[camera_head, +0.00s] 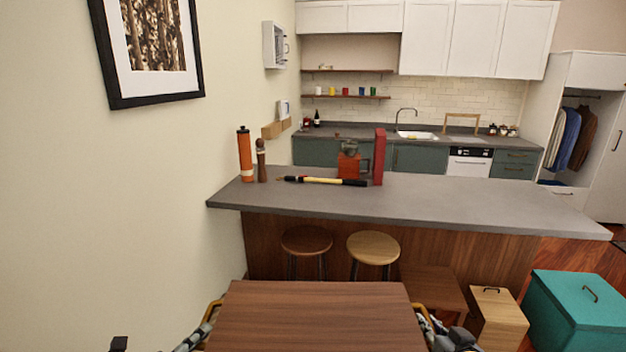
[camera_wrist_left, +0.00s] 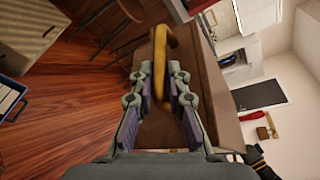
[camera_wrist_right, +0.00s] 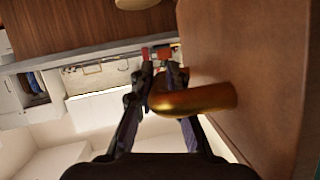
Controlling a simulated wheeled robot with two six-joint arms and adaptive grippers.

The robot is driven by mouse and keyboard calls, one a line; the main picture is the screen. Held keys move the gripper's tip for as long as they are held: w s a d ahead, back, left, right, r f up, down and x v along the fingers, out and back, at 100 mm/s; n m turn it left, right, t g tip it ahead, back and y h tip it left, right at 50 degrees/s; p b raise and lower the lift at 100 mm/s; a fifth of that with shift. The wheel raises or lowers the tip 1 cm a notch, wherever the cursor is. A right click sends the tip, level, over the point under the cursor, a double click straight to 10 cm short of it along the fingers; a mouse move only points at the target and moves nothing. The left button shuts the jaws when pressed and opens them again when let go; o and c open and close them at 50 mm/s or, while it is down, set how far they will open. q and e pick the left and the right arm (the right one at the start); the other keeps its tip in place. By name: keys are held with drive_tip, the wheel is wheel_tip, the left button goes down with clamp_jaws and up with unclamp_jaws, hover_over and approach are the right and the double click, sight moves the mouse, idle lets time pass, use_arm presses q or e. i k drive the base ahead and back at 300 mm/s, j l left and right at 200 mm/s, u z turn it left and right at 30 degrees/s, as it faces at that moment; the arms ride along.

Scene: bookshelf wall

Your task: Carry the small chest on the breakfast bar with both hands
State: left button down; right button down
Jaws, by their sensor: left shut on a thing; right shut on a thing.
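The small chest (camera_head: 318,315) is a brown wooden box with a flat top, at the bottom middle of the head view, in front of the breakfast bar (camera_head: 420,200). It has a brass handle on each side. My left gripper (camera_head: 207,322) is shut on the left handle, and the bar of that handle (camera_wrist_left: 160,50) passes between its fingers in the left wrist view. My right gripper (camera_head: 432,325) is shut on the right handle, a curved brass bar (camera_wrist_right: 190,101) in the right wrist view. The chest's lower part is hidden in the head view.
On the bar stand an orange bottle (camera_head: 245,155), a pepper mill (camera_head: 261,160), a lying rod-like tool (camera_head: 325,181), a red grinder (camera_head: 348,164) and a red book (camera_head: 379,157). The bar's right half is clear. Two stools (camera_head: 373,247) stand below; a teal box (camera_head: 580,312) sits right.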

sight(314, 194)
drive_tip(key=i+l, duration=0.15)
drive_tip(key=i, duration=0.55)
drive_tip(key=i+l, duration=0.1)
drive_tip(key=i, duration=2.15)
